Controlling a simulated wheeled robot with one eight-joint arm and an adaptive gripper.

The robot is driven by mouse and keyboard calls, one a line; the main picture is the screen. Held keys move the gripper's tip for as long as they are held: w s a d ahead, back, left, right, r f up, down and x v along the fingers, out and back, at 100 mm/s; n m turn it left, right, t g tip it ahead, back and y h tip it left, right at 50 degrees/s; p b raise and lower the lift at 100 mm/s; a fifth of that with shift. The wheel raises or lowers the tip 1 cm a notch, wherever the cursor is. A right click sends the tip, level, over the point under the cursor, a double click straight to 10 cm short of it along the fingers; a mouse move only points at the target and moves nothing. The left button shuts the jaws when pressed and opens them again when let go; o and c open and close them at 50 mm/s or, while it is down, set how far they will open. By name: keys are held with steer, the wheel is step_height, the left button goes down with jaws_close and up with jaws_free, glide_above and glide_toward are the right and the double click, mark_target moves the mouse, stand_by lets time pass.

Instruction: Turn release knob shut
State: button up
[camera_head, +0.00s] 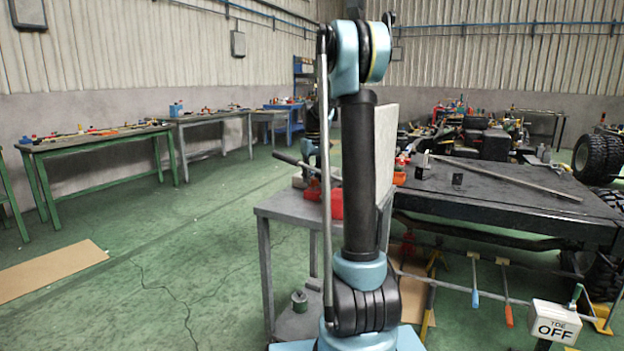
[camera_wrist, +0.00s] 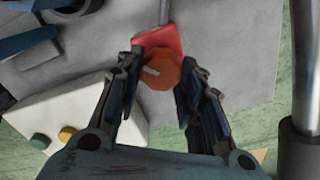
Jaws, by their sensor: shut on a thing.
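The release knob (camera_wrist: 163,72) is orange with a short pale mark, and it sits at the end of a red body (camera_wrist: 158,38) in the wrist view. My gripper (camera_wrist: 161,68) has one finger on each side of the knob and is shut on it. A grey rod rises from the red body. In the head view a red thing (camera_head: 337,205) lies on a grey cart (camera_head: 285,206), partly hidden behind my arm. The knob and my fingertips cannot be made out in that view.
A white box with a green and a yellow button (camera_wrist: 66,133) is at the lower left in the wrist view. A dark chassis table (camera_head: 500,200) stands to the right, with a TDE OFF box (camera_head: 555,322) in front. Open green floor (camera_head: 190,260) lies left.

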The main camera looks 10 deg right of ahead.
mark_target(313, 178)
steer(key=m, duration=0.4)
steer(key=shift+m, duration=2.3)
steer(key=o, duration=1.1)
steer(key=shift+c, duration=0.2)
step_height(313, 178, up, 12)
